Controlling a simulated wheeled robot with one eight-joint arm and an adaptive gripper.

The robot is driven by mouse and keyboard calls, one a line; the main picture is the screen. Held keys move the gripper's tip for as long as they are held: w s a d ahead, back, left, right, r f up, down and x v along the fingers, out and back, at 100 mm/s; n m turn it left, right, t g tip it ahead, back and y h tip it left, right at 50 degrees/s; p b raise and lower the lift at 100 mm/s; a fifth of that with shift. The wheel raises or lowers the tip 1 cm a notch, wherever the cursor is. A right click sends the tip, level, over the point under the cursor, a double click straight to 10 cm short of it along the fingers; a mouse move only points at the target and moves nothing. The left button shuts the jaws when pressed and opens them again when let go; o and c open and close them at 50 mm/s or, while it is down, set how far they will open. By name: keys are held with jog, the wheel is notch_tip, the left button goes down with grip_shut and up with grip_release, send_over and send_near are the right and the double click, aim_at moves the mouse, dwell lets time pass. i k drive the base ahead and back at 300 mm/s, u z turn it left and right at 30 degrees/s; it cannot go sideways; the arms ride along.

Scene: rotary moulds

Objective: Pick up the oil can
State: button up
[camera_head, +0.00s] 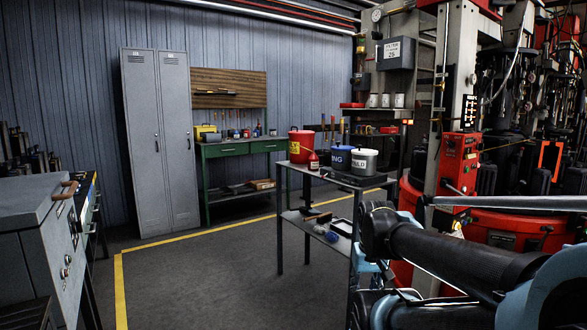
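A small dark red can with a narrow top (313,160) stands on the top shelf of a metal cart (337,178) in the middle of the view. It looks like the oil can, but its label is too small to read. It stands just right of a larger red canister with a yellow label (301,146) and left of a blue lidded pot (341,158). My arm fills the lower right of the view, in front of the cart's right side. My gripper cannot be made out.
A grey lidded pot (364,161) stands at the cart's right end. A green workbench (235,148) and grey lockers (160,142) stand behind. Red machinery (459,168) is at right. Floor left of the cart is clear.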

aim_at(313, 160)
jog(key=u, duration=0.1)
jog(key=i, duration=1)
jog(key=z, duration=0.05)
